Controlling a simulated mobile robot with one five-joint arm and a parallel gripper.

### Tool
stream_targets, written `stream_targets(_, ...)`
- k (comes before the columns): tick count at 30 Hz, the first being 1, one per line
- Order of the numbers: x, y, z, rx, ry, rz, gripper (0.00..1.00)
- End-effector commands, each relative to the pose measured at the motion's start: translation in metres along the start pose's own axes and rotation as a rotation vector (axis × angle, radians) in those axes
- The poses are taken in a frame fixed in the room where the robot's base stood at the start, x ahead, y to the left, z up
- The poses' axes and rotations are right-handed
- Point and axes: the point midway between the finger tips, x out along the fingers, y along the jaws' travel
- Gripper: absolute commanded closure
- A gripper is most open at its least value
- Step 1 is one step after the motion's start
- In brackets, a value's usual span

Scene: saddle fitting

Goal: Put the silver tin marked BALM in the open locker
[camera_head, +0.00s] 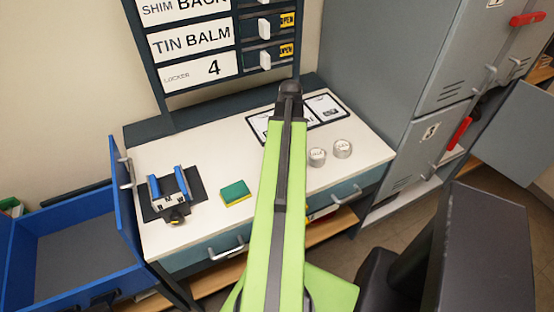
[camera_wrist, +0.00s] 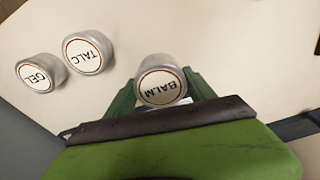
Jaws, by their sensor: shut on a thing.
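The silver tin marked BALM (camera_wrist: 161,82) is between the green fingers of my gripper (camera_wrist: 162,92) in the wrist view. My gripper is shut on it, and its label faces the camera. In the head view my arm hides the gripper and this tin. Grey lockers stand at the right of the head view. A locker door (camera_head: 522,135) hangs open at the right edge, beside a dark locker opening (camera_head: 487,108). I see only a little of the inside.
Tins marked TALC (camera_wrist: 88,52) and GEL (camera_wrist: 40,73) stand on the white bench (camera_head: 215,225). A blue-jawed vise (camera_head: 172,195) and a sponge (camera_head: 236,193) are left of my arm. A board (camera_head: 195,72) reads TIN BALM and LOCKER 4.

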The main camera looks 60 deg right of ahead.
Motion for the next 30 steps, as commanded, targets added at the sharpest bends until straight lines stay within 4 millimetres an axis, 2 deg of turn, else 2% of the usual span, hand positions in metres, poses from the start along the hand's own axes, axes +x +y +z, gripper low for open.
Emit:
stream_targets(1, 0.011, -0.009, -0.002, -0.001, 0.0, 0.0, 0.86)
stream_targets(3, 0.014, -0.016, -0.005, -0.001, 0.0, 0.001, 0.86)
stream_targets(10, 0.017, -0.019, -0.006, 0.002, 0.0, 0.001, 0.86)
stream_targets(16, 0.052, -0.019, -0.002, 0.002, 0.0, 0.001, 0.86)
stream_targets(18, 0.058, -0.019, -0.001, 0.002, 0.0, 0.001, 0.86)
stream_targets(24, 0.053, -0.019, -0.001, 0.002, 0.0, 0.001, 0.86)
stream_targets(29, 0.058, -0.019, -0.001, 0.003, 0.0, 0.001, 0.86)
stream_targets(30, 0.056, -0.018, -0.001, 0.003, 0.0, 0.001, 0.33)
